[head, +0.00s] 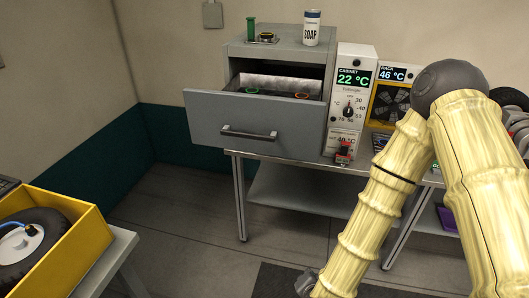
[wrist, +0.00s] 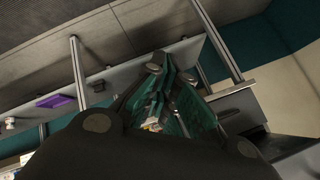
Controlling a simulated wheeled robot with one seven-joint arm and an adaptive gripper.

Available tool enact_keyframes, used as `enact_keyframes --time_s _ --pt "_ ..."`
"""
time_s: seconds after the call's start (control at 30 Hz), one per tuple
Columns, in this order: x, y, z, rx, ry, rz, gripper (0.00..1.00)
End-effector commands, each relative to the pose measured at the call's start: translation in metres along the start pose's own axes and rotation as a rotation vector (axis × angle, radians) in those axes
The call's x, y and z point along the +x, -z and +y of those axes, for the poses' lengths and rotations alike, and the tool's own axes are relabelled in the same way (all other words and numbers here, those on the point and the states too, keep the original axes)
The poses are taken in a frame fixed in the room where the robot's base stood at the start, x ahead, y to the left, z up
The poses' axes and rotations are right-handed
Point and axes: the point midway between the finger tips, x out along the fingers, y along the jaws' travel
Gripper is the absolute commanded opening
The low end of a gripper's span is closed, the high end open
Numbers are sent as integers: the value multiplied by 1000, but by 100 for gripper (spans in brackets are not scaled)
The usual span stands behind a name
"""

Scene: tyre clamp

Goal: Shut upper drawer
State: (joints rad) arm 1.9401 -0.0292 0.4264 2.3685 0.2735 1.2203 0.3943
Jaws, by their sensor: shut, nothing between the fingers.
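The upper drawer (head: 255,120) is a grey box front with a dark bar handle (head: 249,132). It stands pulled out of the grey cabinet (head: 287,50). Inside the open top I see a green-rimmed and an orange-rimmed round item. My gripper (wrist: 165,68) shows in the wrist view with its dark green fingers together and nothing held. It is apart from the handle. In the head view my arm reaches down to the bottom edge, right of and below the drawer, and the fingers cannot be made out there.
A soap canister (head: 311,28) and a green item (head: 251,29) stand on the cabinet. A temperature panel (head: 350,95) stands right of it on the bench. A yellow crate (head: 78,252) with a wheel is at lower left. The floor before the drawer is clear.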

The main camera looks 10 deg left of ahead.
Motion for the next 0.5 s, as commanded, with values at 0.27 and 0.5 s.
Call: enact_keyframes --time_s 0.27,0.5 --pt "-58 57 -210 476 380 357 0" --pt "-138 78 -297 763 602 502 0"
